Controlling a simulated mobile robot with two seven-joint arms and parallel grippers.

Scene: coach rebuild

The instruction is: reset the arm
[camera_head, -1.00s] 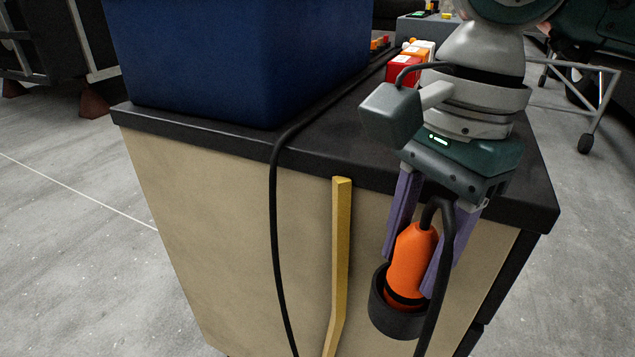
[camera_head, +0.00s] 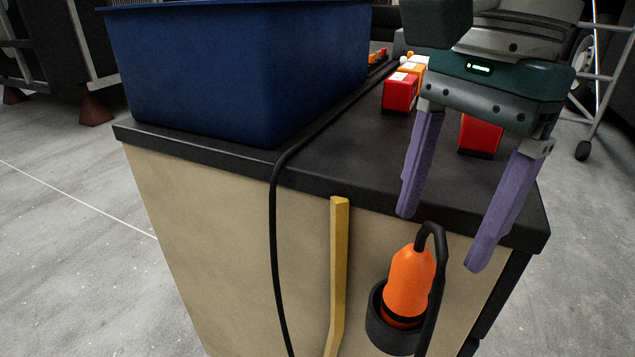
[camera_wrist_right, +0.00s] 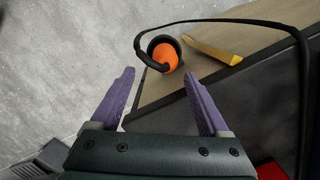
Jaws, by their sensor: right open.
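My right gripper (camera_head: 438,238) is open and empty, with its purple fingers spread wide above the front right corner of the cabinet. Below the fingers, an orange tool (camera_head: 409,281) with a black cable sits upright in a black ring holder (camera_head: 388,332) on the cabinet's front. In the right wrist view my right gripper (camera_wrist_right: 158,92) is open, and the orange tool (camera_wrist_right: 166,55) in its holder lies beyond the fingertips, apart from them. My left gripper is not in view.
A blue bin (camera_head: 240,75) stands on the black cabinet top (camera_head: 335,165). Red boxes (camera_head: 400,92) stand behind, one (camera_head: 480,135) partly hidden by my gripper. A black cable (camera_head: 275,230) hangs over the front edge beside a yellow bar (camera_head: 339,270). Grey floor is open at left.

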